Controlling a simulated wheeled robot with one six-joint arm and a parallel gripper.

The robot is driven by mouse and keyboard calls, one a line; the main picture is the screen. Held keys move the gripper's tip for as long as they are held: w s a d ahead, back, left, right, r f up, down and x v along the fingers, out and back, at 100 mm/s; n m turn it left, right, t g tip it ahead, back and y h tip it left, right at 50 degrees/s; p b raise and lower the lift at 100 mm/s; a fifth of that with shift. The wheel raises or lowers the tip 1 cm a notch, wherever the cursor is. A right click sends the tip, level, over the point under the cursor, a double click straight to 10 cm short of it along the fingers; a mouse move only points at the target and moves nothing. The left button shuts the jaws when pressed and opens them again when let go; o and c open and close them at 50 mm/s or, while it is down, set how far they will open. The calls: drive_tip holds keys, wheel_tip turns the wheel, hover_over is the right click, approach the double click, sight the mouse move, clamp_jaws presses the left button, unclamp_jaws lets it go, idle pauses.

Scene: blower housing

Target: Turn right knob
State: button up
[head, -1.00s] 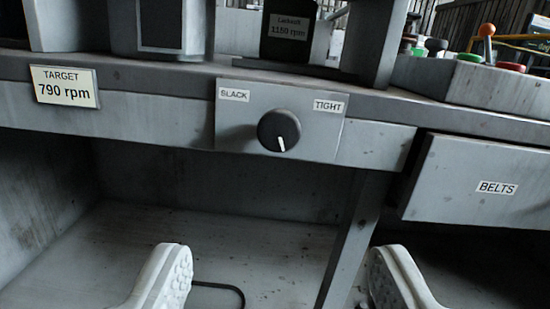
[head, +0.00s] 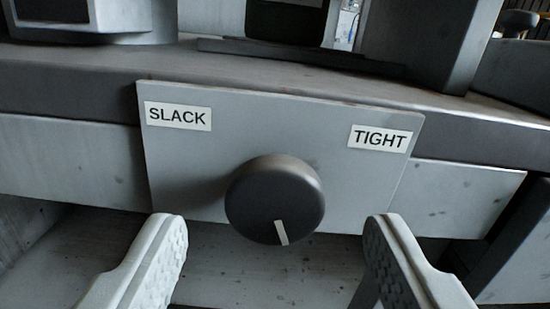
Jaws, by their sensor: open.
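A dark round knob (head: 275,195) sits on a grey panel (head: 280,125) on the front edge of the bench. Its white pointer line points down and slightly right. The panel has a SLACK label (head: 178,116) at the left and a TIGHT label (head: 380,139) at the right. My gripper (head: 277,240) is open. Its two pale fingers stand apart below the knob in the picture, one to the left and one to the right, with nothing between them. They do not appear to touch the knob.
The bench edge (head: 60,80) runs across behind and beside the panel. Dark and grey housings stand on the bench top above the panel. A drawer front (head: 515,245) is at the right. Below the bench edge is an open recess.

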drive_tip(key=shift+w, duration=1.45)
drive_tip(key=c, duration=1)
drive_tip(key=shift+o, duration=0.2)
drive_tip(key=shift+m, duration=1.4)
drive_tip(key=o, duration=1)
drive_tip(key=shift+c, duration=0.2)
drive_tip(key=shift+s, duration=0.15)
drive_tip(key=s, duration=1.7)
